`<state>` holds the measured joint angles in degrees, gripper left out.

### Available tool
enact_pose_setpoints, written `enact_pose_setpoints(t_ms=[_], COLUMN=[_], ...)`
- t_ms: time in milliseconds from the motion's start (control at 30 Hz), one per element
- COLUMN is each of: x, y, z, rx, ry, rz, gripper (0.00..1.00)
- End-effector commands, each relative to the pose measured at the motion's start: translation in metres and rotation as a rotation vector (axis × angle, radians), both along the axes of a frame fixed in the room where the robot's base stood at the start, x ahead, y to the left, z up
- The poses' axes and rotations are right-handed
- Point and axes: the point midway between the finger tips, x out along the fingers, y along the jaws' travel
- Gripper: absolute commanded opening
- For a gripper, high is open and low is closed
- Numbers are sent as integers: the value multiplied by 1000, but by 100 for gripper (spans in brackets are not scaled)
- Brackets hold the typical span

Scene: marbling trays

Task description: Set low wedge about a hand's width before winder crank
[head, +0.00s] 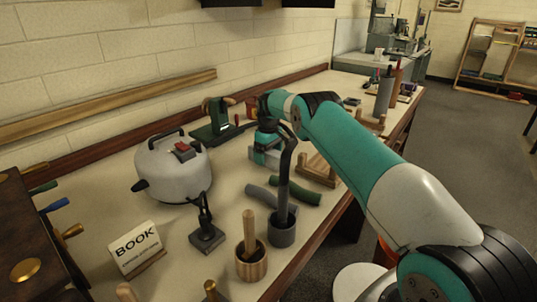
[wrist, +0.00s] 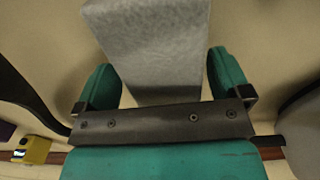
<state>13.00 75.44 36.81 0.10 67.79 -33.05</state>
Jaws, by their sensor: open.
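A grey, stone-textured block (wrist: 152,45), seemingly the low wedge, lies between the two teal fingers of my gripper (wrist: 165,82) in the wrist view. Gaps show between it and both fingers, so it is not clamped. In the head view, my gripper (head: 265,143) points down over the table, and a grey block (head: 260,158) shows at its fingers. A dark green device with a wooden handle (head: 212,120), likely the winder crank, stands a little left of and behind my gripper. My arm hides part of the table behind.
A grey lidded pot (head: 175,168) stands left. Near my arm are a dark grey cup with a tall bent tool (head: 282,228), a wooden mortar (head: 251,262), grey-green curved pieces (head: 268,194) and a wooden rack (head: 317,170). A BOOK sign (head: 135,248) stands front left.

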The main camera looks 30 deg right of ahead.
Motion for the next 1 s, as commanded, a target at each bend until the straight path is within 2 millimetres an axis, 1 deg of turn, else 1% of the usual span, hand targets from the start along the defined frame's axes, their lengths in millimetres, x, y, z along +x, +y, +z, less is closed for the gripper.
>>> enact_pose_setpoints(t_ms=[167,400,500,667,733,767,867,967,1000], x=[1,1,1,0,0,-1,-9,-31,-45], y=[0,0,0,1,7,12,40,84,104], z=[30,83,101,117,126,131,156,188,201], rx=[-1,-1,-1,-1,0,1,5,20,30], ry=[-6,-5,-4,-4,-5,-7,-20,-38,-48], rz=[0,0,0,1,8,13,42,84,102], gripper=[95,95,95,95,95,95,95,95,95])
